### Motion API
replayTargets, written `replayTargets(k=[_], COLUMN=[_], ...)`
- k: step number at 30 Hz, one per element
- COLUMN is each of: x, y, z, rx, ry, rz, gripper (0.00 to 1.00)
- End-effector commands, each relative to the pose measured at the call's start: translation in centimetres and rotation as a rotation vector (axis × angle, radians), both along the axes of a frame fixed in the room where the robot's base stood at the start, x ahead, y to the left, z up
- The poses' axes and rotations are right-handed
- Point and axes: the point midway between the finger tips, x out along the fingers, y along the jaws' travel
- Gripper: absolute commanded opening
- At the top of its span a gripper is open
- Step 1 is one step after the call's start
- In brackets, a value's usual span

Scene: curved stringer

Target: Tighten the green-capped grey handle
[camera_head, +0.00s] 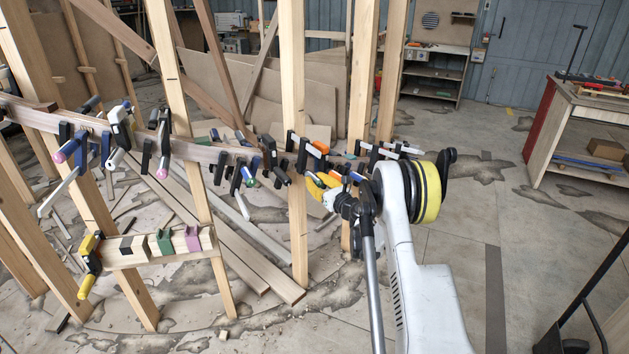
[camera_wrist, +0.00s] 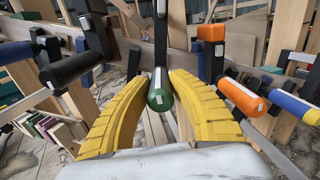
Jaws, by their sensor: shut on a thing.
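My gripper (camera_head: 322,184) has yellow ribbed fingers and reaches in among the clamps on the curved wooden stringer (camera_head: 205,150). In the wrist view the fingers (camera_wrist: 158,86) stand on either side of the green-capped grey handle (camera_wrist: 160,97) and are shut on it. The green cap end points toward the wrist camera, with the grey shaft running away behind it. In the head view my gripper and arm hide this handle.
In the wrist view an orange handle (camera_wrist: 240,97) is close on the right and a black handle (camera_wrist: 70,69) on the left. Several more clamps line the stringer. Upright wooden posts (camera_head: 292,140) stand around it. A workbench (camera_head: 580,130) is at the right; the floor between is open.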

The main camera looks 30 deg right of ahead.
Motion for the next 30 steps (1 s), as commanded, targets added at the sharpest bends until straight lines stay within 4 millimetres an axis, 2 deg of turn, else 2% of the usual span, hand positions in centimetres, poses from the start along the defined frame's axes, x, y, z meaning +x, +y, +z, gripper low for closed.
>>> replayTargets(k=[18, 19, 21, 30], x=[0.04, 0.04, 0.03, -0.08], y=[0.0, 0.0, -0.01, -0.04], z=[0.06, 0.06, 0.05, 0.02], rx=[0.043, 0.043, 0.043, 0.041], ry=[0.004, 0.004, 0.004, 0.004], rz=[0.0, 0.0, 0.0, 0.0], gripper=[0.0, 0.3, 0.47, 0.47])
